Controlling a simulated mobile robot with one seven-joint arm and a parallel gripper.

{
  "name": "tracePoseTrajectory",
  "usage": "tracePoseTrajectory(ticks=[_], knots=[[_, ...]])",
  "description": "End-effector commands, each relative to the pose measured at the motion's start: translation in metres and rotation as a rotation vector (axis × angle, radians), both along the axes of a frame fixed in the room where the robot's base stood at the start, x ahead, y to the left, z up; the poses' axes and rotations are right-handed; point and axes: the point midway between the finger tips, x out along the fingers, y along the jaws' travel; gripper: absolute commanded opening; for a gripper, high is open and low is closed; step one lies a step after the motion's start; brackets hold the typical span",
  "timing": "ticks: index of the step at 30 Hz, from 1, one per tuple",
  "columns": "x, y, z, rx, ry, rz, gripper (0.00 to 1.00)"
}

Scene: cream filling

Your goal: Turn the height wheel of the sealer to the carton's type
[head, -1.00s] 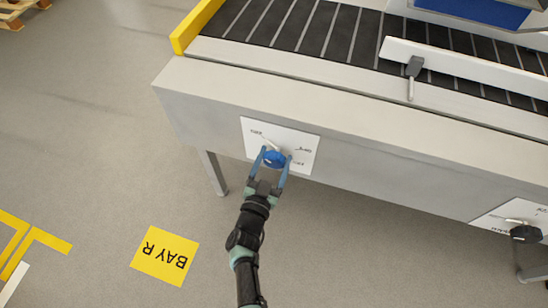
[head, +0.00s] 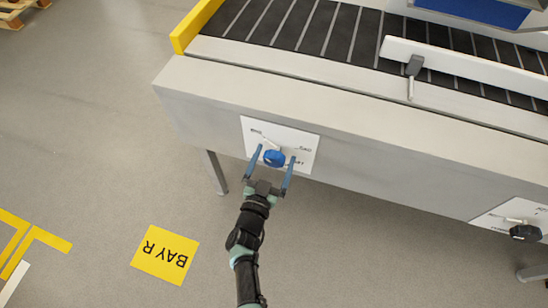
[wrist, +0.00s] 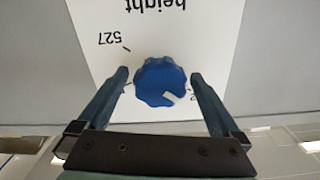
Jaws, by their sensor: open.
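The blue lobed height wheel (head: 274,158) sits on a white plate (head: 305,140) on the sealer's side. The wrist view shows the wheel (wrist: 158,78) close up, with a short white pointer mark (wrist: 172,97) toward its lower right. The plate (wrist: 200,35) reads "height", upside down there, and "527" at upper left. Another label at lower right is mostly hidden by a finger. My gripper (head: 276,152) is open, one finger on each side of the wheel, with gaps visible between fingers and wheel. The carton is not identifiable.
A second plate with a black knob (head: 525,232) is further right on the sealer's side. A guide rail (head: 460,62) with a lever (head: 412,75) is above the belt (head: 310,30).

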Motion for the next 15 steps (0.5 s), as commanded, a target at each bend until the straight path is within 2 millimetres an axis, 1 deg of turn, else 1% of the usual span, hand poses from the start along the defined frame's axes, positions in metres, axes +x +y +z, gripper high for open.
tracePoseTrajectory(ticks=[2,5,8,15], knots=[[-0.004,0.002,0.001,-0.001,0.001,0.002,1.00],[-0.017,0.006,0.002,-0.001,0.003,0.004,1.00],[-0.036,0.013,0.003,-0.001,0.004,0.006,1.00],[-0.087,0.029,0.002,-0.001,0.003,0.005,1.00]])
